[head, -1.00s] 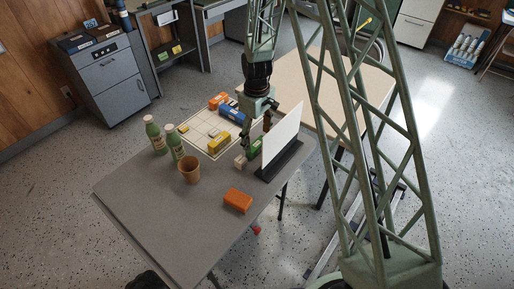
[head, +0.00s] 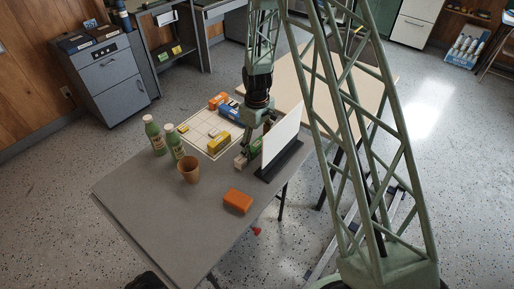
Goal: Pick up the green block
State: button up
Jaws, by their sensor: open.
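The green block (head: 256,147) stands on the grey table (head: 140,205), just left of the white upright panel. It is small in the head view and partly hidden by my gripper. My gripper (head: 248,152) points down at the block, with its fingers low and close around or beside it; I cannot tell which. The jaws are open. Whether a finger touches the block cannot be made out.
The white panel (head: 281,139) in a dark base stands close right of my gripper. A pale block (head: 240,161) lies near its front left. Orange block (head: 238,200), brown cup (head: 189,170), green bottles (head: 175,143) and yellow box (head: 219,141) stand around. The front left table is clear.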

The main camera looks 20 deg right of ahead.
aim_at(257, 143)
jog(key=shift+c, duration=0.7)
jog(key=c, duration=0.5)
jog(key=shift+r, duration=0.2)
jog(key=shift+r+p, duration=0.65)
jog(key=shift+r, duration=4.2)
